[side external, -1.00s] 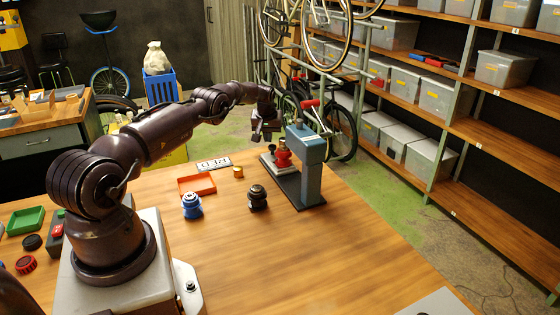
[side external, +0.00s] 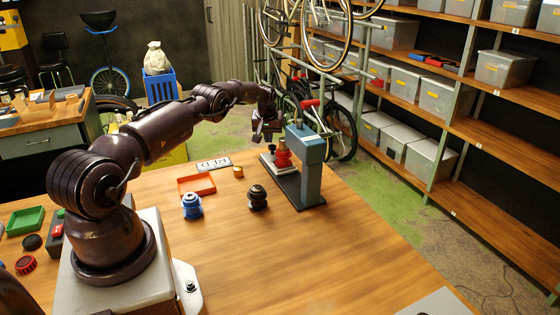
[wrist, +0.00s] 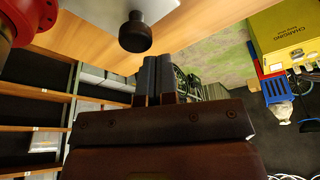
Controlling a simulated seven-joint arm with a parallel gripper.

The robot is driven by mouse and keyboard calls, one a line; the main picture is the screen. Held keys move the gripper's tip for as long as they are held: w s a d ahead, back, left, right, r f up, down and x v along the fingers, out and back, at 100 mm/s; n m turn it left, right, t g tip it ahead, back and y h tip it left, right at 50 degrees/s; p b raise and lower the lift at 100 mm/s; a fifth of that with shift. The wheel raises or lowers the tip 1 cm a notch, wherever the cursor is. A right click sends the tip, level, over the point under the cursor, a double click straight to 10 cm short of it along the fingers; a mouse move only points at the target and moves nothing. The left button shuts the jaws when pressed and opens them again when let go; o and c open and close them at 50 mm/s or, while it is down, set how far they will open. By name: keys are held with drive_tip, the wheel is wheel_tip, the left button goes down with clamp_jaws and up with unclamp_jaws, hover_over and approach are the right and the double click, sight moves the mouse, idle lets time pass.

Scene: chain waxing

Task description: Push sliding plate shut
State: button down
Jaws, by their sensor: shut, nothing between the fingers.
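The sliding plate (wrist: 112,14) is a pale metal plate with a black round knob (wrist: 135,33), at the top of the wrist view. In the side view the plate (side external: 267,161) lies low at the left of the blue-grey press (side external: 311,165), beside a red holder (side external: 283,158). The red holder fills the upper left corner of the wrist view (wrist: 15,22). My gripper (side external: 264,142) is above the plate's knob end, fingers together and empty. In the wrist view the fingertips (wrist: 155,62) appear just below the knob; whether they touch it I cannot tell.
An orange tray (side external: 197,185), a small brass-coloured piece (side external: 239,171), a blue jar (side external: 192,206) and a black jar (side external: 257,197) stand on the table nearby. A white sign (side external: 213,163) lies behind the tray.

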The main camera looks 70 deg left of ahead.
sight(281, 147)
drive_tip(key=shift+d, duration=5.1)
drive_tip(key=shift+a+r, duration=0.25)
drive_tip(key=shift+r, duration=0.6)
drive_tip(key=shift+a+r, duration=0.3)
drive_tip(key=shift+r, duration=0.55)
drive_tip(key=shift+a+r, duration=0.25)
drive_tip(key=shift+r, duration=0.6)
